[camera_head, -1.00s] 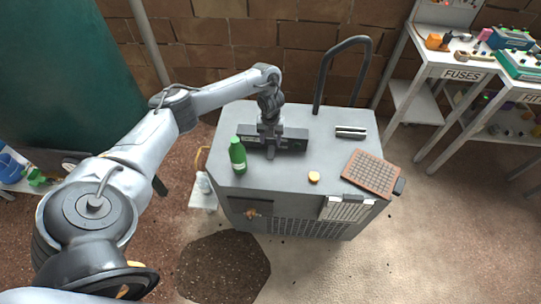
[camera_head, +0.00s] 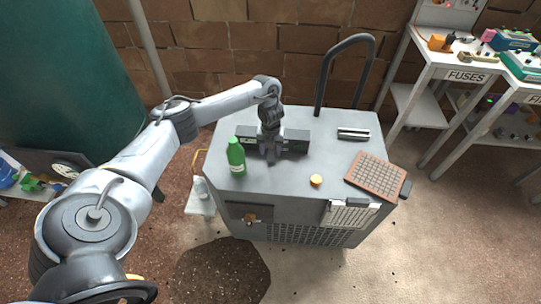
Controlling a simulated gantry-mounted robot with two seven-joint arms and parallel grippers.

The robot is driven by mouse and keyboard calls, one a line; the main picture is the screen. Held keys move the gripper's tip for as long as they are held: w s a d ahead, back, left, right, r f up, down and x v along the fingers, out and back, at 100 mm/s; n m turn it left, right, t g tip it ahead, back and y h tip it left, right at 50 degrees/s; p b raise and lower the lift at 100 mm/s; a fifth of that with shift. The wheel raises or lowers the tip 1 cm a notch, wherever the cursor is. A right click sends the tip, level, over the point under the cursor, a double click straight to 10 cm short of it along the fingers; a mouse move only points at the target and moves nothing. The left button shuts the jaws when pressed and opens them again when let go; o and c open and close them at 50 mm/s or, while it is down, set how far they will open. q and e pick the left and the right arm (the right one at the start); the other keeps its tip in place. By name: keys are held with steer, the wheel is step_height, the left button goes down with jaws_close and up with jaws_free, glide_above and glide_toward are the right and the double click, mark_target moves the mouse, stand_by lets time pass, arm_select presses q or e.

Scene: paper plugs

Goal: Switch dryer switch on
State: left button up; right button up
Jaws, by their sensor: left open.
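The dryer (camera_head: 290,184) is a grey box-shaped unit with a handle at the back and a grille on its front. My right gripper is not in view.
A green bottle (camera_head: 236,157) stands left of my left gripper on the dryer top. A white shelf labelled FUSES (camera_head: 466,76) stands at the right.

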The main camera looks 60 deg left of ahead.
mark_target(271, 158)
arm_select(q)
steer(key=shift+f, duration=0.2)
steer(key=shift+f+b, duration=0.7)
steer(key=shift+f, duration=0.3)
steer(key=shift+f+b, duration=0.45)
steer(key=shift+f, duration=0.4)
steer(key=c, duration=0.7)
